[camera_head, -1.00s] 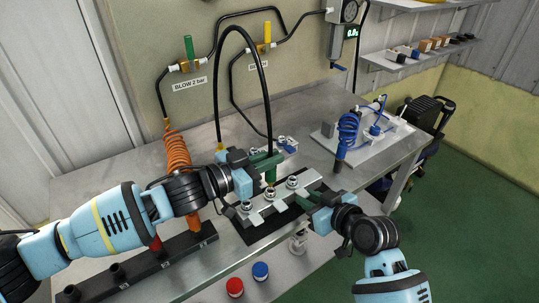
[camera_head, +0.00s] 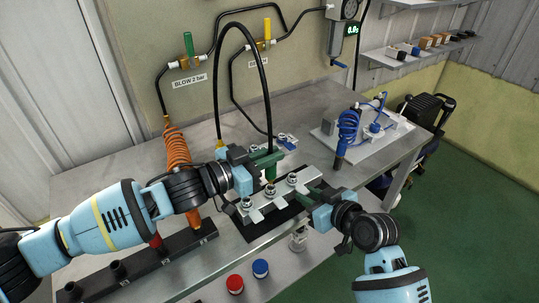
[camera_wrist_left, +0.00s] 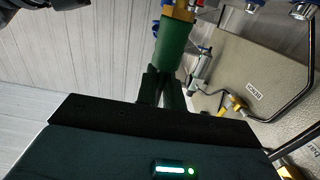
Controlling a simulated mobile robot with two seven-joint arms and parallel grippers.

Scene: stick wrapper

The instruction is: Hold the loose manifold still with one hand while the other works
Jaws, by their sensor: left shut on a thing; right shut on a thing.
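The loose manifold (camera_head: 256,215) is a silver block with several round fittings on top, lying on a black mat (camera_head: 245,235). My left gripper (camera_head: 268,160) is shut on a green connector (camera_head: 270,174) at the end of a black hose. The connector is upright over the manifold's middle fitting (camera_head: 270,189); I cannot tell whether they touch. The green connector also shows in the left wrist view (camera_wrist_left: 175,42), between the dark fingers. My right gripper (camera_head: 306,196) is shut on the manifold near its right end; its fingers partly hide the contact.
A dark rack (camera_head: 140,265) with an orange coiled hose (camera_head: 178,150) stands at the left. Red (camera_head: 235,284) and blue (camera_head: 260,269) caps lie in front. A white plate (camera_head: 375,140) with a blue coiled hose is at the back right. The black hose arches above the manifold.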

